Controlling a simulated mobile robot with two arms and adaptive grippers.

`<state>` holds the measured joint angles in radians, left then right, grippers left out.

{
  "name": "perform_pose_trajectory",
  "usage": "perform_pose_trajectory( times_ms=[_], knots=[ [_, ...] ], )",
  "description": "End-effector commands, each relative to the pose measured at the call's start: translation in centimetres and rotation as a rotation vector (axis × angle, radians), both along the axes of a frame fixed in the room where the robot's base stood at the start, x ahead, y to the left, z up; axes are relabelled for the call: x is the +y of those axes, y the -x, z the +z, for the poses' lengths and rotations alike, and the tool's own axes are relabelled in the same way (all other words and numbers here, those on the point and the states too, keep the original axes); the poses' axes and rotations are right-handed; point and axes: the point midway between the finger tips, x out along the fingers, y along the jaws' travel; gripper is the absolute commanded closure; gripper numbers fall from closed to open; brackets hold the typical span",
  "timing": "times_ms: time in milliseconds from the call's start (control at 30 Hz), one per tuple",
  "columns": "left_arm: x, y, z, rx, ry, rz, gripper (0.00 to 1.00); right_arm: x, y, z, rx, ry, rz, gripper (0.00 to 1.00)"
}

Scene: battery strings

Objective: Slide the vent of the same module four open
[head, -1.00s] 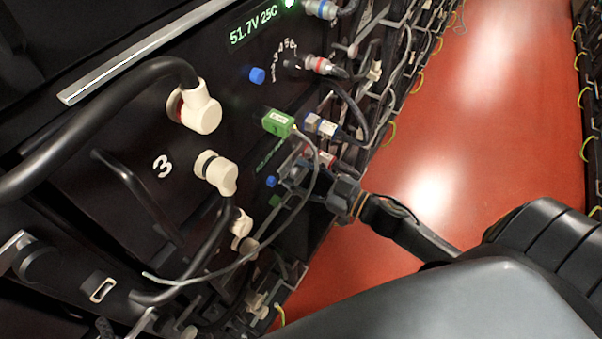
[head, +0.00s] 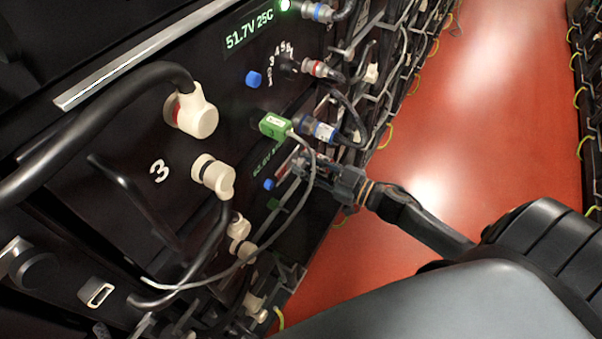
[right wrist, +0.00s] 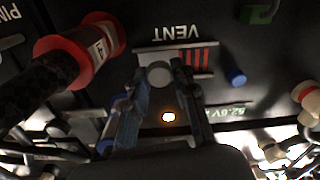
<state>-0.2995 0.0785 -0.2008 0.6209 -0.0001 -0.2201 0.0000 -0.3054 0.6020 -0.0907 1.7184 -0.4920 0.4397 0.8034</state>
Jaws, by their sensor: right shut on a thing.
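The vent (right wrist: 197,60) shows in the right wrist view as a plate with red slots beside a pale round knob (right wrist: 159,74), under an upside-down VENT label. The red slots lie bare to the right of the knob, toward a blue button. My right gripper (right wrist: 160,78) has one finger on each side of the knob and is shut on it. In the head view, my right gripper (head: 306,172) is at the lower module's panel, below the green plug; its fingers and a cable mostly hide the vent there. My left gripper is not in view.
A green plug (head: 275,125) with a grey cable hangs just above and in front of my right gripper. A blue button (right wrist: 236,76) is beside the vent, and a red-collared connector (right wrist: 101,45) is close to the fingers. The red aisle floor (head: 470,130) is clear.

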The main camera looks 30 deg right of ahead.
Motion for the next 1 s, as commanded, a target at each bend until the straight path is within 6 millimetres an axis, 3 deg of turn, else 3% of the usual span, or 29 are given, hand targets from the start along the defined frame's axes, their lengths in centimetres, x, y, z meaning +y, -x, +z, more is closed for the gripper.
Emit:
perform_pose_trajectory(
  times_ms=[233,267,367,733,1000],
  knots=[
    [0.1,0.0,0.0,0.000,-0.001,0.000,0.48,-0.5,-0.3,0.0,0.001,0.002,-0.013,1.00],
    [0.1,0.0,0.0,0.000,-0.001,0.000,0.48,-0.5,-0.3,0.0,0.001,0.002,-0.013,0.67],
    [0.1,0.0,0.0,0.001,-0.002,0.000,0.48,-0.5,-0.2,0.0,0.001,0.002,-0.013,0.50],
    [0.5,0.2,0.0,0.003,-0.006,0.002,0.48,-0.6,0.3,-0.1,0.003,0.000,-0.009,0.50],
    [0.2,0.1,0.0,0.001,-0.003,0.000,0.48,-2.9,4.3,-0.2,0.007,0.002,-0.010,0.50]
  ],
)
